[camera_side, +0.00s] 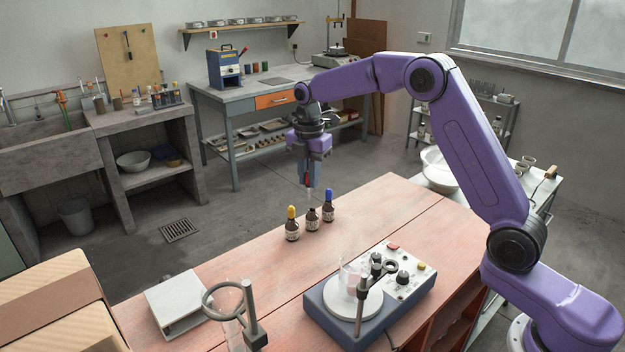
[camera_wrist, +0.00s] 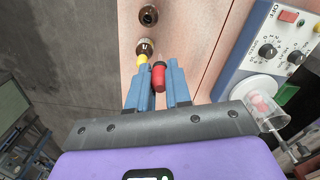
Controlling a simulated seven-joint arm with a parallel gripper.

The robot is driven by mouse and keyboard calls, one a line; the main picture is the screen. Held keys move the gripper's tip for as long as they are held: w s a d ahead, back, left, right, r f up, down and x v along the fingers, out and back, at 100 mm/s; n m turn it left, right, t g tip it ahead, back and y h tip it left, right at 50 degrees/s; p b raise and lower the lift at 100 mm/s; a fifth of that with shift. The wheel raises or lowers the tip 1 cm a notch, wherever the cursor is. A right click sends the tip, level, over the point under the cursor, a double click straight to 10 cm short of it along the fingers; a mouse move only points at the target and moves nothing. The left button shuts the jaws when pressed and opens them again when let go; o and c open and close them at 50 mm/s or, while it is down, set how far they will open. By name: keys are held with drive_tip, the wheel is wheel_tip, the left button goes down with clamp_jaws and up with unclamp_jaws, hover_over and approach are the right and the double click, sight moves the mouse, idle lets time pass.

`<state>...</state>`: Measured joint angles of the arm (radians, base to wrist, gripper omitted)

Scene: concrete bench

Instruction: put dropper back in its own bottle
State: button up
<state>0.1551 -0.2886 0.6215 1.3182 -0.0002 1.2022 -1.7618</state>
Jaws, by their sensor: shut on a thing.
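My gripper (camera_side: 309,183) points down over the row of bottles, its fingers shut on the red-bulbed dropper (camera_wrist: 158,76). The dropper's glass tip points down, just above the open brown middle bottle (camera_side: 312,222) in the side view. I cannot tell whether the tip is in line with its mouth. The open bottle's dark mouth shows in the wrist view (camera_wrist: 148,15). A yellow-capped bottle (camera_side: 292,230) stands to its left, and a blue-capped bottle (camera_side: 328,211) to its right. The yellow-capped bottle sits beside my fingers in the wrist view (camera_wrist: 145,47).
A stirrer hotplate (camera_side: 345,317) with a beaker (camera_side: 352,274) on its plate stands at the front right of the bench (camera_side: 240,270). The bench around the bottles is clear.

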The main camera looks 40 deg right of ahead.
sight(312, 219)
drive_tip(key=w+d+f, duration=0.2)
drive_tip(key=d+f, duration=0.1)
drive_tip(key=f, duration=0.2)
drive_tip(key=shift+w+f+m, duration=0.2)
drive_tip(key=shift+m, duration=0.2)
drive_tip(key=shift+f, duration=1.05)
idle(1.0)
drive_tip(key=shift+f, duration=1)
drive_tip(key=o, duration=1.1)
drive_tip(key=shift+r, duration=0.1)
